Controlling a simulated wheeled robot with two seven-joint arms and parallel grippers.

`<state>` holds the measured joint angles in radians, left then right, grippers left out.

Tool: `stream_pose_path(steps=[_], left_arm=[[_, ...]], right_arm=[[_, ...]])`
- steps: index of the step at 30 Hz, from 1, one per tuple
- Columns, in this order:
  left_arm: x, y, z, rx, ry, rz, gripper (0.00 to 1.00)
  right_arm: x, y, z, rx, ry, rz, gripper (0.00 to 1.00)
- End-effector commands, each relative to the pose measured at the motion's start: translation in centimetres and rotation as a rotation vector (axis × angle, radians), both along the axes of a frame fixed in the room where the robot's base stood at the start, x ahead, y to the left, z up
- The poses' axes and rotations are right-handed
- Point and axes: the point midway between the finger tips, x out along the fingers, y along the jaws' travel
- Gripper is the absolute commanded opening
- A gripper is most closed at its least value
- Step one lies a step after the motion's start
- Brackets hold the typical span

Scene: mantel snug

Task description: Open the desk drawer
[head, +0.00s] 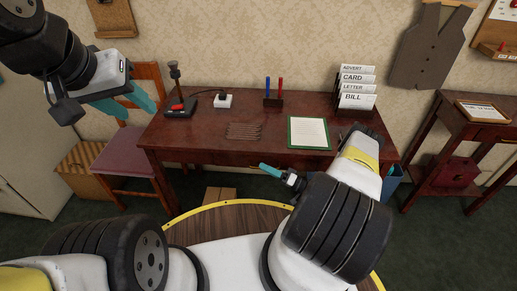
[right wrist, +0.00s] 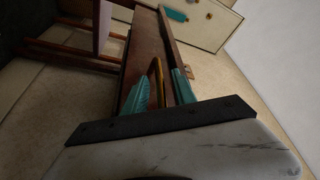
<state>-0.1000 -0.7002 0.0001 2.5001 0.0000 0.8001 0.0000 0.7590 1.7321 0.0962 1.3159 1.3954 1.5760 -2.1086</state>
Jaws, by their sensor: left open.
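The desk (head: 210,128) is dark reddish wood and stands against the wall. Its front panel (head: 225,158) runs below the desktop; I cannot make out the drawer's seams, and my right arm hides part of the front. My right gripper (head: 279,174) is low in front of the panel, right of the desk's middle. In the right wrist view its two teal fingers (right wrist: 158,95) are apart, with a thin curved yellow piece (right wrist: 157,78) showing between them; I cannot tell whether it is a handle. My left gripper (head: 127,102) is open and empty, above the chair at the left.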

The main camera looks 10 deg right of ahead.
Motion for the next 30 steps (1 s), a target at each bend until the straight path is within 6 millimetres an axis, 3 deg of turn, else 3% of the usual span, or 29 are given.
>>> stream_pose_path(steps=[8, 12, 13, 30], left_arm=[[0.00, 0.00, 0.00, 0.000, 0.000, 0.000, 0.43], [0.00, 0.00, 0.00, 0.000, 0.000, 0.000, 0.43], [0.00, 0.00, 0.00, 0.000, 0.000, 0.000, 0.43], [0.00, 0.00, 0.00, 0.000, 0.000, 0.000, 0.43]], right_arm=[[0.10, 0.13, 0.04, 0.000, 0.000, 0.000, 0.31], [0.09, 0.12, 0.05, 0.000, 0.000, 0.000, 0.03], [0.09, 0.12, 0.05, 0.000, 0.000, 0.000, 0.00], [0.08, 0.09, 0.01, -0.001, 0.001, 0.000, 0.00]])
